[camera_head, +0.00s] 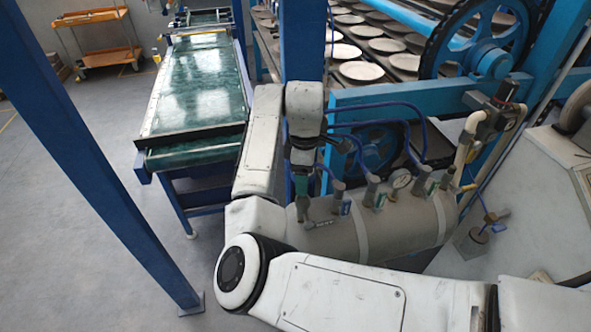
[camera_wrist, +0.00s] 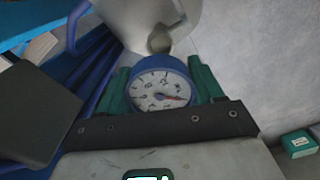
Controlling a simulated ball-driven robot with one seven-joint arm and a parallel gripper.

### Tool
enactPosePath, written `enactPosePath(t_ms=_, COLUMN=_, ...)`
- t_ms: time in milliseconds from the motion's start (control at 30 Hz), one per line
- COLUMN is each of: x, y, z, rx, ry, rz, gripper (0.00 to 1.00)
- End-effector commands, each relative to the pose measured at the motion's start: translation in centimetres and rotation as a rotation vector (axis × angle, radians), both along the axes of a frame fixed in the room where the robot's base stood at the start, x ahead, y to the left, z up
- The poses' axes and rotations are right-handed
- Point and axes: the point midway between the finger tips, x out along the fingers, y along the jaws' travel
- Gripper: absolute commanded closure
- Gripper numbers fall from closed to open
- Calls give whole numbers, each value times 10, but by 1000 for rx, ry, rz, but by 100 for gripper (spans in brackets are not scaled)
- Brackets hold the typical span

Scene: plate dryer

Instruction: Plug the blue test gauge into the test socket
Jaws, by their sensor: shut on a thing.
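The blue test gauge (camera_wrist: 160,84) shows in the wrist view, its white dial with a red needle facing the camera. My gripper (camera_wrist: 162,88) is shut on it, with a green finger on each side. Just beyond the gauge's top is a round, dull metal fitting (camera_wrist: 159,41) in front of a pale curved surface. I cannot tell whether this fitting is the test socket or part of the gauge, nor whether they touch. In the head view my gripper (camera_head: 301,185) points down at the left end of the grey tank (camera_head: 400,228); the gauge is not discernible there.
A blue frame post (camera_head: 303,40) stands behind my arm. A green conveyor (camera_head: 197,85) lies to the left, with open floor in front.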

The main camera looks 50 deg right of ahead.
Motion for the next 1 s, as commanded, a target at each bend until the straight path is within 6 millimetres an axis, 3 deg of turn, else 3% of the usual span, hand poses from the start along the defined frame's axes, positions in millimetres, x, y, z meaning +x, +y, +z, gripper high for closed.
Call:
enactPosePath(t_ms=533, x=0, y=0, z=-49, rx=1, ry=1, rz=-1, gripper=69)
enactPosePath(t_ms=1000, x=0, y=0, z=-56, rx=0, ry=0, rz=-1, gripper=69)
